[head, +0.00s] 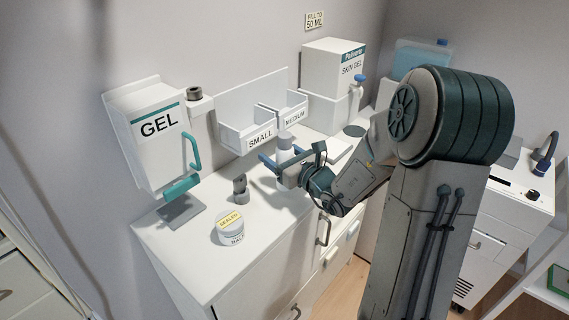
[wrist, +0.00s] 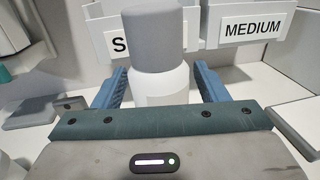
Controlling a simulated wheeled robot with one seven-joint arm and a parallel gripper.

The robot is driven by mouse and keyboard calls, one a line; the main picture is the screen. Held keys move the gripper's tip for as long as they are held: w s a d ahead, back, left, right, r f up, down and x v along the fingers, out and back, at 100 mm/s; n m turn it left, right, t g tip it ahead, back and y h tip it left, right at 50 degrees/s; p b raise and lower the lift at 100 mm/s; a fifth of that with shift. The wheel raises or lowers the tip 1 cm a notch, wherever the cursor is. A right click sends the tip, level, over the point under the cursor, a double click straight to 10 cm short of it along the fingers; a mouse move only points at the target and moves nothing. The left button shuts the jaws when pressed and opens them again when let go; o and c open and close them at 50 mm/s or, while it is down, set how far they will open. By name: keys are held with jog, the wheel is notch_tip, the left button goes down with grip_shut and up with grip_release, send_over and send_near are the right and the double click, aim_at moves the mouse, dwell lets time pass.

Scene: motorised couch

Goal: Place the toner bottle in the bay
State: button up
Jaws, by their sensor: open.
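A white bottle with a grey cap, likely the toner bottle (wrist: 163,84), stands upright between the fingers of my gripper (wrist: 160,92) in the wrist view. The blue fingers are open, with a gap showing on each side of the bottle. In the head view the bottle (head: 284,147) is partly hidden by my gripper (head: 282,160) over the white counter. Behind it a white holder has two open bays, labelled SMALL (head: 247,138) and MEDIUM (head: 285,117). The SMALL label is partly hidden by the cap in the wrist view; MEDIUM (wrist: 250,28) is clear.
A small grey object (head: 240,188) and a round SEALED tub (head: 230,229) stand nearer. A SKIN GEL box (head: 333,66) stands at back right. The front counter is mostly clear.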

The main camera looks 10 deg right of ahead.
jog(key=c, duration=1.3)
jog(key=shift+o, duration=0.2)
jog(key=shift+r, duration=0.1)
